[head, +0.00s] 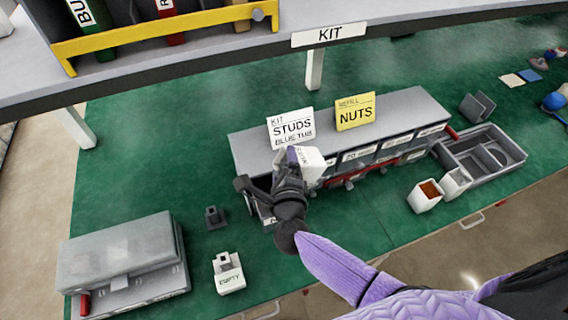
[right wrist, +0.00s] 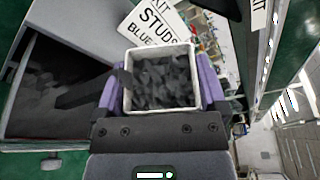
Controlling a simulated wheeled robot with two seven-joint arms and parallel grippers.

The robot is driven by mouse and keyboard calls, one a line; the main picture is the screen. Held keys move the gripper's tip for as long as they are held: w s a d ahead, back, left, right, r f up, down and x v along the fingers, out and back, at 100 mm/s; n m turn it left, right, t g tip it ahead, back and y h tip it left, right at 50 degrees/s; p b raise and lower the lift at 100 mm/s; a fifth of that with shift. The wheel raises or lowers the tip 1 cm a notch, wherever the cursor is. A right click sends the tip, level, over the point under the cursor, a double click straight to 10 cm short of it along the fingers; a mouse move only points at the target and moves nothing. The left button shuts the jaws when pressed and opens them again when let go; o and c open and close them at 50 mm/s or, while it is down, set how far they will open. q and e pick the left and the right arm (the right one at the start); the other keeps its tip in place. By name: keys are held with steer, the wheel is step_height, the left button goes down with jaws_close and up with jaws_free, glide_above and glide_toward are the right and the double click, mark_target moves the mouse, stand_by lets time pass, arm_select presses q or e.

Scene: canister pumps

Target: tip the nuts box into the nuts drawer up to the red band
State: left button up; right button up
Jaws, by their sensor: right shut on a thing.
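A white box (head: 311,163) with lettering too small to read surely is in my right gripper (head: 290,172). The right wrist view shows the box (right wrist: 160,107) between my purple fingers, full of dark grey small pieces and roughly level. It is over the left end of the grey drawer cabinet (head: 250,147). An open drawer (right wrist: 14,100) with dark pieces inside lies left of the box in the wrist view. In the head view my gripper and arm hide most of this drawer (head: 262,208). I cannot make out a red band inside it. My left gripper is out of view.
A yellow NUTS refill card (head: 355,111) and a white STUDS card (head: 290,129) stand on the cabinet. A grey tray (head: 482,160) and a white tub with orange-brown contents (head: 425,196) are to the right. An EMPTY container (head: 228,275) and a grey case (head: 125,255) stand left.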

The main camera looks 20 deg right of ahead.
stand_by(0.6)
steer(key=shift+a+r+n, duration=0.1)
steer(key=shift+a+n, duration=0.1)
steer(key=shift+n, duration=0.5)
stand_by(1.5)
steer(key=shift+a+n+t+h, duration=0.15)
steer(key=shift+n+t+h, duration=0.2)
steer(key=shift+n, duration=0.25)
steer(key=shift+a+n, duration=0.1)
steer(key=shift+n, duration=0.2)
stand_by(1.5)
steer(key=shift+a+r+n+t, duration=0.1)
steer(key=shift+n+t, duration=0.15)
steer(key=shift+n, duration=0.05)
stand_by(0.4)
